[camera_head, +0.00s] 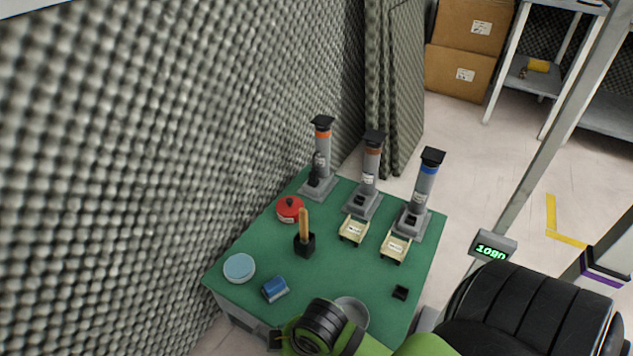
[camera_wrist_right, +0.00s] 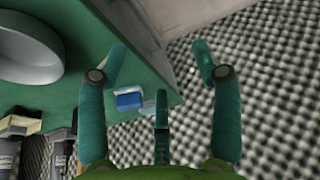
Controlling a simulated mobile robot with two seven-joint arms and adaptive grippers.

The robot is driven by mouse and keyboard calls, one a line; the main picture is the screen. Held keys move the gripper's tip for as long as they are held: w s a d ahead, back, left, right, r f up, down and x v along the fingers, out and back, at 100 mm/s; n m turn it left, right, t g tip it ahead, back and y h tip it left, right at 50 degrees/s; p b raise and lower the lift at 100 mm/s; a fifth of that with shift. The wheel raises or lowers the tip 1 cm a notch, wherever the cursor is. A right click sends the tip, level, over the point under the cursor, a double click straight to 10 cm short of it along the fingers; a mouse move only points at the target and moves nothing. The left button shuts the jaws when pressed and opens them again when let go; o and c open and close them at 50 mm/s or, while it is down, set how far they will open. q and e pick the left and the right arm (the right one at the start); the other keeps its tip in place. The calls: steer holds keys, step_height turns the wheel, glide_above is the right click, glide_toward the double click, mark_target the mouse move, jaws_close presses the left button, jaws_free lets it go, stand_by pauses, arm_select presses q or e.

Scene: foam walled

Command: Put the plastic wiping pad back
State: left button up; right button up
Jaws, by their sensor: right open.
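A small blue block with a pale grey side (camera_head: 275,289), which looks like the wiping pad, lies on the green table (camera_head: 330,275) near its front left. A blue and white block also shows in the right wrist view (camera_wrist_right: 128,100), near the table's edge and beyond my fingers. I cannot tell for sure that it is plastic. My right gripper (camera_wrist_right: 160,60) has its fingers spread, with nothing between them. In the head view my right arm reaches over the table's front edge, and its fingers are mostly hidden. My left gripper is not in view.
A light blue round lid (camera_head: 239,268) lies left of the block. A metal bowl (camera_head: 352,312) is partly behind my arm. A wooden-handled tool (camera_head: 304,240) stands in a black holder. A red pot (camera_head: 290,209) and several grey dispensers stand behind. A foam wall (camera_head: 150,150) borders the left.

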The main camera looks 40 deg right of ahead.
steer(key=s+d+m+h, duration=0.1)
steer(key=s+d+m, duration=0.1)
steer(key=s+d, duration=0.1)
steer(key=shift+s+d+r+m, duration=0.15)
steer(key=shift+s+d+m, duration=0.2)
steer(key=shift+s+m, duration=0.1)
